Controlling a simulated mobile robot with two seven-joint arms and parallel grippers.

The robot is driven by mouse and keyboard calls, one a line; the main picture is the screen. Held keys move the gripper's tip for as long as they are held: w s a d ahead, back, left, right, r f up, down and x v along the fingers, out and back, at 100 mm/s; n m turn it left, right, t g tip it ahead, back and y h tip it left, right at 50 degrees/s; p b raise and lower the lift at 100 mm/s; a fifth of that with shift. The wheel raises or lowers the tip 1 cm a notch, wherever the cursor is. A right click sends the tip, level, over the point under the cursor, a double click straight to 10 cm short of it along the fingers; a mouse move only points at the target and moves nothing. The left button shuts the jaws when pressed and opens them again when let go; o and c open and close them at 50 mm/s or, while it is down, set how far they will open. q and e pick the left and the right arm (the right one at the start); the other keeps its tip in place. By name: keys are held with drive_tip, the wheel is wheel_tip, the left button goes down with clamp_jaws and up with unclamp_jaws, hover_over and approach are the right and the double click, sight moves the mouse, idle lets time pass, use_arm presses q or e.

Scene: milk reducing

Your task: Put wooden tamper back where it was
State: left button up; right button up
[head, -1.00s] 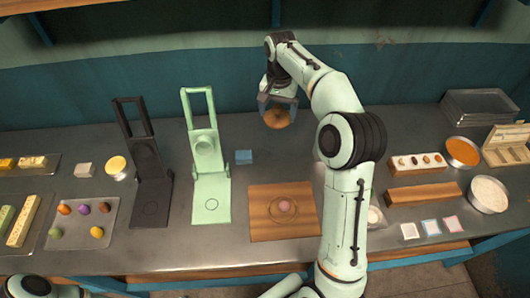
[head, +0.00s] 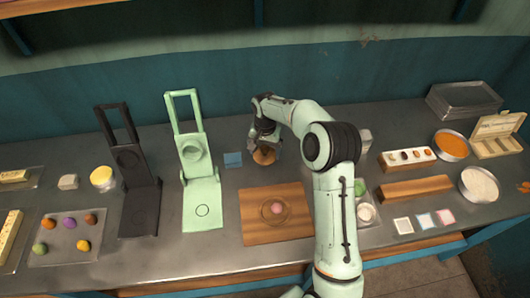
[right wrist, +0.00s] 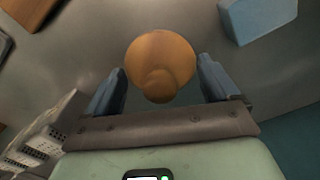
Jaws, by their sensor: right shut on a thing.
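The wooden tamper (head: 264,155) is a round, orange-brown piece with a knob. It is at the back of the counter, just right of a small blue block (head: 233,159). My right gripper (head: 266,142) is shut on the tamper. In the right wrist view the tamper (right wrist: 162,58) shows between the two blue-grey fingers of the gripper (right wrist: 164,88), with its knob toward the palm. The blue block (right wrist: 257,18) is at the upper right there. I cannot tell whether the tamper touches the counter. My left gripper is out of view.
A wooden board (head: 256,228) with a pink ball (head: 277,208) lies in front. Green (head: 203,190) and black (head: 139,200) hinged presses stand to the left. Ingredient trays and bowls, including an orange one (head: 451,146), are to the right.

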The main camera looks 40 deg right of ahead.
sight(265, 147)
drive_tip(key=shift+f, duration=0.7)
drive_tip(key=shift+f, duration=0.15)
drive_tip(key=o, duration=0.7)
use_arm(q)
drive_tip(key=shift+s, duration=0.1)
use_arm(e)
drive_tip(key=shift+o, duration=0.2)
wheel_tip(265, 147, up, 12)
drive_tip(key=shift+r+p, duration=0.15)
drive_tip(key=shift+p, duration=0.4)
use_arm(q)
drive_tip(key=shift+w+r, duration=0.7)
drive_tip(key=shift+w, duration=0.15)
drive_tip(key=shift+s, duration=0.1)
